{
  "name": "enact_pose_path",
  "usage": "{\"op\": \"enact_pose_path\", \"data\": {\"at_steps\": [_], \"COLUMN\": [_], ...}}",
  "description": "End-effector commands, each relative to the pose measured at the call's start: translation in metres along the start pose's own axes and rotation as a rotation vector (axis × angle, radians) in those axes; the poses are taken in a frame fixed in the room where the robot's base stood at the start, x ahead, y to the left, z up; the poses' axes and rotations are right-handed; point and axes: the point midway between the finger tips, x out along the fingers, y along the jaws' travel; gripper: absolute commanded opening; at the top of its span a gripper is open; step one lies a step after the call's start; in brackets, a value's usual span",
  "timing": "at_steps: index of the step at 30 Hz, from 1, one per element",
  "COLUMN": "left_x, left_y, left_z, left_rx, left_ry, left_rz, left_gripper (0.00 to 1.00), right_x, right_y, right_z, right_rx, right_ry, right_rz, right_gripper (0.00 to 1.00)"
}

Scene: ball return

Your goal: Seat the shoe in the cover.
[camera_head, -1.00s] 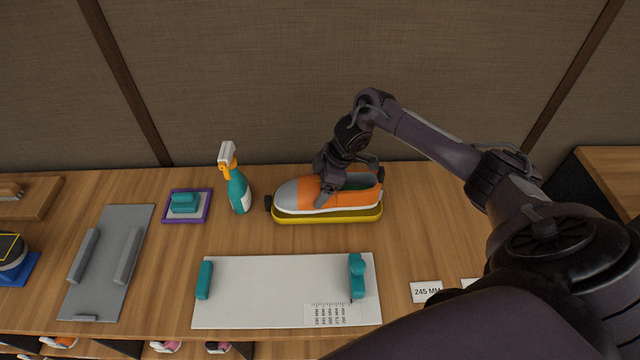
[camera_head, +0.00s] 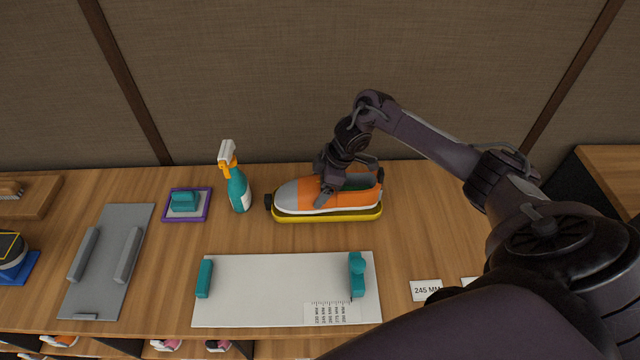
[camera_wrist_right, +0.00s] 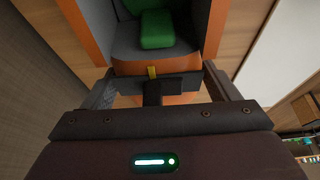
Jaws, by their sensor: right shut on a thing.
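The orange and grey shoe (camera_head: 305,193) with a white sole lies lengthwise in the yellow cover (camera_head: 310,217) at the back of the counter, toe to the left. The cover's yellow rim shows along the shoe's front side; whether the sole is fully down in it cannot be told. My right gripper (camera_head: 348,182) is shut on the shoe, gripping across its middle and heel part. In the right wrist view the shoe's orange upper (camera_wrist_right: 185,66) lies between the fingers, with a green piece (camera_wrist_right: 158,30) inside its opening. My left gripper is not in view.
A teal spray bottle (camera_head: 238,190) stands left of the cover. A purple-edged tray (camera_head: 207,206) holds a teal block. A white measuring board (camera_head: 270,290) with teal stops lies in front, a grey board (camera_head: 105,265) at left. Counter between cover and white board is clear.

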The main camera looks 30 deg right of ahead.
Motion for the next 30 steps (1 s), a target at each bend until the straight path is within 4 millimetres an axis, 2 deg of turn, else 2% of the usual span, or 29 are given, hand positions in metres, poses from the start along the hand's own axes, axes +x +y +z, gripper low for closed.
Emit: {"op": "enact_pose_path", "data": {"at_steps": [30], "left_x": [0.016], "left_y": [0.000], "left_z": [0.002], "left_rx": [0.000], "left_ry": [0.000], "left_rz": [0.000], "left_gripper": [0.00], "right_x": [0.024], "right_y": [0.000], "right_z": [0.009], "right_rx": [0.000], "right_ry": [0.001], "right_rz": [0.001], "right_gripper": [0.46]}}
